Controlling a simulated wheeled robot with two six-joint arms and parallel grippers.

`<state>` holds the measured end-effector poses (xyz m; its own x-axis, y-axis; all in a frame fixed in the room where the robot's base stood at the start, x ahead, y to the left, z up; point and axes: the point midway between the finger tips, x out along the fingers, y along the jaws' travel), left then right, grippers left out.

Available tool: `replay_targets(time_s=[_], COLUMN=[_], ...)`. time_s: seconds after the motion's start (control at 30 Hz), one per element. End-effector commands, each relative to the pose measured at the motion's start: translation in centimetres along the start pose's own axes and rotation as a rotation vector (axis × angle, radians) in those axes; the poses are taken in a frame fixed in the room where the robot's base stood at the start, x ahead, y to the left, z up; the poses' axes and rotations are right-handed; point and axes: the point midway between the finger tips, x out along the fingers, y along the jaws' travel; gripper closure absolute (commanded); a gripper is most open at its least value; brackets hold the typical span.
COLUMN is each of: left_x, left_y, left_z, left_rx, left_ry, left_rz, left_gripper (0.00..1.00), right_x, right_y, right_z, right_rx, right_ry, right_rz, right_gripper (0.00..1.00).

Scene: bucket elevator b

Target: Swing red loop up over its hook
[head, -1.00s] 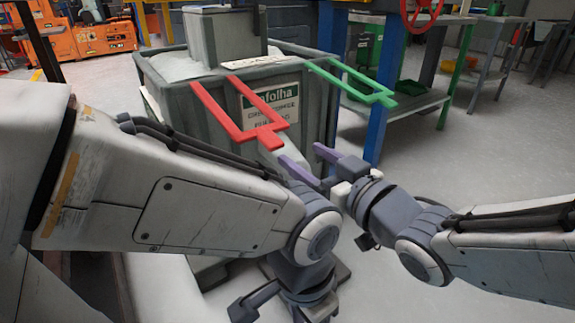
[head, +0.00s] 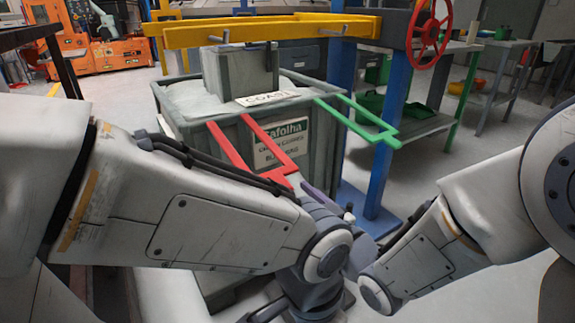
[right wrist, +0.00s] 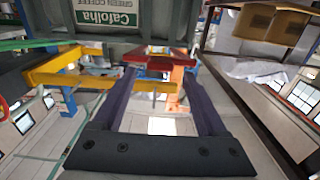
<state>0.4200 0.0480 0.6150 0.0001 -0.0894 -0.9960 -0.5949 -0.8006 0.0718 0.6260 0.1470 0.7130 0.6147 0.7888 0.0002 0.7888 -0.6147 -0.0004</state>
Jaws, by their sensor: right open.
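The red loop (head: 243,150) sticks out from the front of the grey bin, with its crossbar end low and towards me. My right gripper (head: 326,198) is beside and below that end, partly hidden by my left arm. In the right wrist view its two purple fingers (right wrist: 163,80) are apart and empty, with the red loop (right wrist: 160,62) near their tips. I cannot tell whether the loop lies between them. Metal hooks (head: 229,37) hang on the yellow beam above the bin. My left gripper (head: 266,311) shows only in part at the bottom edge; its jaws are unclear.
The grey bin (head: 206,137) holds pale material and a grey box. A green loop (head: 365,115) sticks out at its right. The yellow beam (head: 270,30) spans above. A blue post (head: 385,165) and a red handwheel (head: 429,30) stand right.

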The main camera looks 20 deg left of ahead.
Motion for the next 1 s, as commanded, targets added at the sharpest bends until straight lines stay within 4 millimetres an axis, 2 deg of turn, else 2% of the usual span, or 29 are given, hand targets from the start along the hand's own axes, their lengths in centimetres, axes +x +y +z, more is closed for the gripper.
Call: replay_targets(time_s=[0.1,0.3,0.67,0.7,0.77,0.8,0.9,1.0], left_x=[0.6,1.0,1.0,1.0,1.0,1.0,1.0,1.0], left_y=[-0.1,-0.1,-0.1,-0.1,-0.1,-0.1,-0.1,-0.1], left_z=[0.1,0.1,0.1,0.1,0.1,0.1,0.1,0.1], left_rx=[0.0,0.0,0.0,0.0,0.0,0.0,0.0,0.0], left_ry=[0.0,-0.001,0.0,0.0,0.0,0.0,0.0,0.0], left_rz=[0.0,0.0,0.0,0.0,0.0,0.0,0.0,0.0], left_gripper=[0.5,0.5,0.5,0.5,0.5,0.5,0.5,0.5], right_x=[2.3,4.6,5.2,5.2,5.2,5.2,5.2,5.2], right_y=[0.0,0.0,0.0,0.0,0.0,0.0,0.0,0.0], right_z=[0.2,0.1,0.0,0.0,0.0,0.0,0.0,0.0], right_rx=[-0.001,-0.001,-0.001,0.0,-0.001,0.0,0.0,0.0], right_ry=[0.003,0.001,0.0,0.0,0.0,0.0,0.0,0.0], right_rz=[-0.001,-0.001,0.001,0.001,0.001,0.001,0.001,0.001], right_gripper=[0.25,0.25,0.25,0.29,0.52,0.67,1.0,1.0])
